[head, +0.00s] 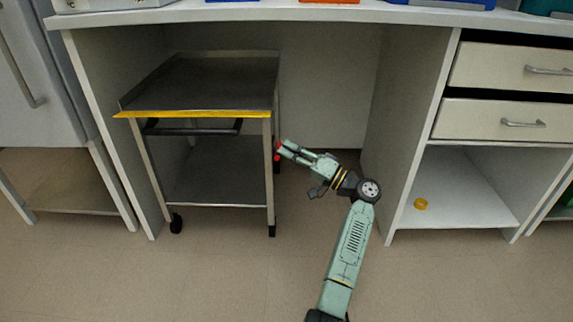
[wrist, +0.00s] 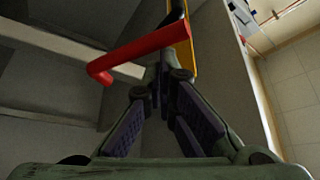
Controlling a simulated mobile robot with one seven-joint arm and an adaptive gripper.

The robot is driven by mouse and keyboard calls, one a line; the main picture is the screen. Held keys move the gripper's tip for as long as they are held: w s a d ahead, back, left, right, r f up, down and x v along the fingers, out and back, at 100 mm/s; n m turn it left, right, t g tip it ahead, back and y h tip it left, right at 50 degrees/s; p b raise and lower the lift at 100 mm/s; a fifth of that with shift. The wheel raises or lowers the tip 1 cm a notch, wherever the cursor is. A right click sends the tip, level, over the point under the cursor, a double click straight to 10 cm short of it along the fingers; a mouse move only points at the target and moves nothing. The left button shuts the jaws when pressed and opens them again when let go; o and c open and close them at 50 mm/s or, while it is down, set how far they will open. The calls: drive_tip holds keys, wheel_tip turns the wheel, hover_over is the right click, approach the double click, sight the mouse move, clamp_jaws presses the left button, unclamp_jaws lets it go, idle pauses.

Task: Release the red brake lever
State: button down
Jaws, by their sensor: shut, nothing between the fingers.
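The red brake lever (wrist: 140,52) shows large in the wrist view, a red bar with a bent end at its left, running up to a yellow strip at its right. In the head view only a small bit of red (head: 278,157) shows at the right side of the grey cart (head: 205,82). My gripper (wrist: 165,72) is shut and empty, its fingertips just below the lever in the wrist view. I cannot tell whether they touch it. In the head view my gripper (head: 284,149) is beside the cart's right front post.
The cart has a yellow front edge (head: 190,114), a dark handle bar (head: 192,130) and black casters, and stands under a white bench (head: 300,13). A bench side panel (head: 412,120) stands to the right. A yellow ring (head: 421,204) lies on the right lower shelf. Floor in front is clear.

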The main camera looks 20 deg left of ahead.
drive_tip(key=shift+f+b, duration=0.3)
drive_tip(key=shift+b, duration=0.05)
drive_tip(key=shift+r, duration=0.1)
idle(0.4)
